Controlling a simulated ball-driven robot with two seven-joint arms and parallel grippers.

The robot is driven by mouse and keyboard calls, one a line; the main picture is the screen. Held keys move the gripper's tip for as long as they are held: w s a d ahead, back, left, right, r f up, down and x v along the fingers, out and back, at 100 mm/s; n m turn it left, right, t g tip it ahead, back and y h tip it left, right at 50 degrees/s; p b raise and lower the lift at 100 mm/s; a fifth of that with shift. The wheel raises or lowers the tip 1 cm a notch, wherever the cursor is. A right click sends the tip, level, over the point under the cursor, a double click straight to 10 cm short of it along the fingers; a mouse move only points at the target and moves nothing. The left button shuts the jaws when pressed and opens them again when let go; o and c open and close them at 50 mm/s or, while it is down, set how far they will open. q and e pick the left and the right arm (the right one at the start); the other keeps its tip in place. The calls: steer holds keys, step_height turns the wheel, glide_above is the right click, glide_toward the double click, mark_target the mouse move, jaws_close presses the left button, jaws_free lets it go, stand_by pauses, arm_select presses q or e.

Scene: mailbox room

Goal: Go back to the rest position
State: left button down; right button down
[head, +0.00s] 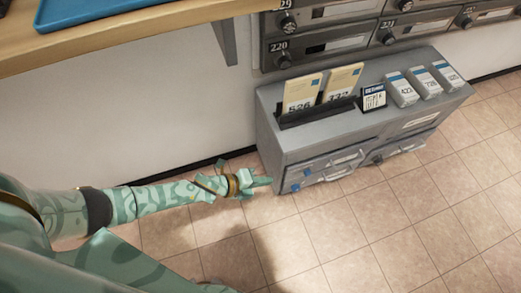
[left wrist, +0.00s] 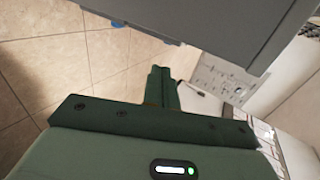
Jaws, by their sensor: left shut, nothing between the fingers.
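My left gripper (head: 262,181) reaches in from the left on its pale green patterned arm. It is beside the lower left front of the grey cabinet (head: 283,152), low over the tiled floor; I cannot tell whether it touches the cabinet. In the left wrist view the two dark green fingers (left wrist: 162,86) are together with nothing between them. The cabinet also shows there as a grey body (left wrist: 215,25) above and close to the fingers. My right gripper is not in view.
Numbered mailboxes (head: 320,45) are on the wall behind. A wooden counter (head: 130,37) with a blue tray is at upper left. The tiled floor (head: 380,225) in front is clear.

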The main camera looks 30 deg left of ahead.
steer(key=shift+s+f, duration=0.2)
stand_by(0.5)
